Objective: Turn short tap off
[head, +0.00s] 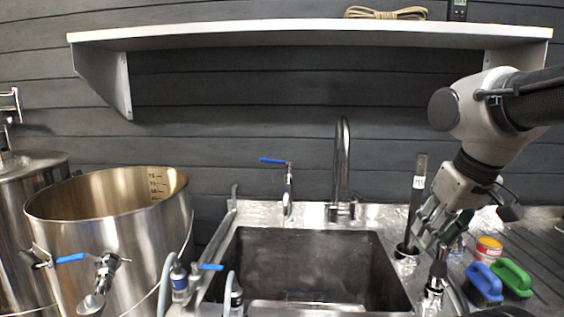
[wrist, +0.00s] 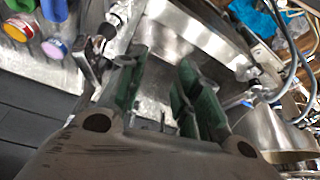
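The short tap (head: 288,188) stands upright behind the sink's back left corner in the head view. It has a blue lever (head: 272,161) at its top, pointing left. A taller gooseneck tap (head: 342,165) stands to its right. My gripper (head: 432,232) is at the right of the sink, well apart from the short tap, pointing down. In the wrist view its green-padded fingers (wrist: 158,82) are spread with a gap between them and nothing held. I cannot clearly make out the short tap in the wrist view.
The sink (head: 305,265) lies in the middle. A steel kettle (head: 115,235) with a blue-handled valve stands left. Blue (head: 484,283) and green (head: 513,277) brushes and a red-and-yellow tin (head: 488,247) sit right. A white shelf (head: 310,32) hangs above.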

